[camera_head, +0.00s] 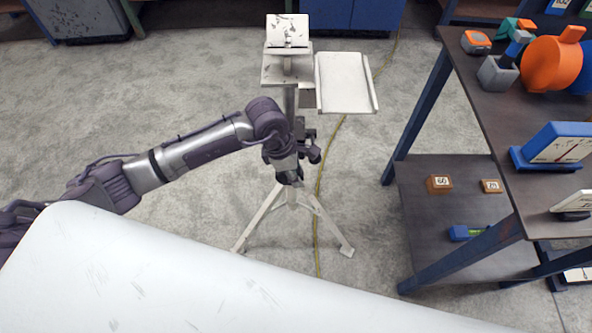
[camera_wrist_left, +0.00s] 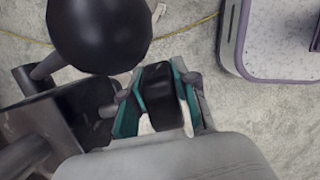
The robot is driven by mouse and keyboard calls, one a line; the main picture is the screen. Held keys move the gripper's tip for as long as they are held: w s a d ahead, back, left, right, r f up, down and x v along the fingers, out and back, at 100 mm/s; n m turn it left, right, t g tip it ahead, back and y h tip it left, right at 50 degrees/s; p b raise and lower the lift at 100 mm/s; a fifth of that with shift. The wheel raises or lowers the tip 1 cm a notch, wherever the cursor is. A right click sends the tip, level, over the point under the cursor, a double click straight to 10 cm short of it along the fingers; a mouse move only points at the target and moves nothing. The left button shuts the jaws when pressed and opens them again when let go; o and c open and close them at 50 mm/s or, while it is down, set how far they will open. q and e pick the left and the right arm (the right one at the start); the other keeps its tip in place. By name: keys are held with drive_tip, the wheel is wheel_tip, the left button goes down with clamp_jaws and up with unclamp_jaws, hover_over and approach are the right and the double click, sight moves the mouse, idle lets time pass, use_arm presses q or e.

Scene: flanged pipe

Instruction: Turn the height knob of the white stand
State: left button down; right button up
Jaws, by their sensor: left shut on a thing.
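The white stand (camera_head: 291,98) stands on the floor in the head view, on spread tripod legs, with a scuffed top plate and a flat side tray (camera_head: 343,82). My left gripper (camera_head: 306,155) is at the stand's post, below the tray, and hides part of the post. In the left wrist view, the teal-padded fingers of my left gripper (camera_wrist_left: 159,101) are shut around a black knob (camera_wrist_left: 163,90), one finger on each side. A large black ball (camera_wrist_left: 100,32) is close to that camera, beside the knob. My right gripper is not in view.
A dark shelf unit (camera_head: 420,190) with blue legs stands to the right, holding an orange round object (camera_head: 551,66), a blue gauge (camera_head: 557,146) and small boxes. A yellow cable (camera_head: 318,215) runs along the floor behind the stand. The grey floor between stand and shelf is otherwise clear.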

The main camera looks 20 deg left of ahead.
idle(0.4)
use_arm(q)
drive_tip(key=c, duration=0.9)
unclamp_jaws()
drive_tip(key=v, duration=1.2)
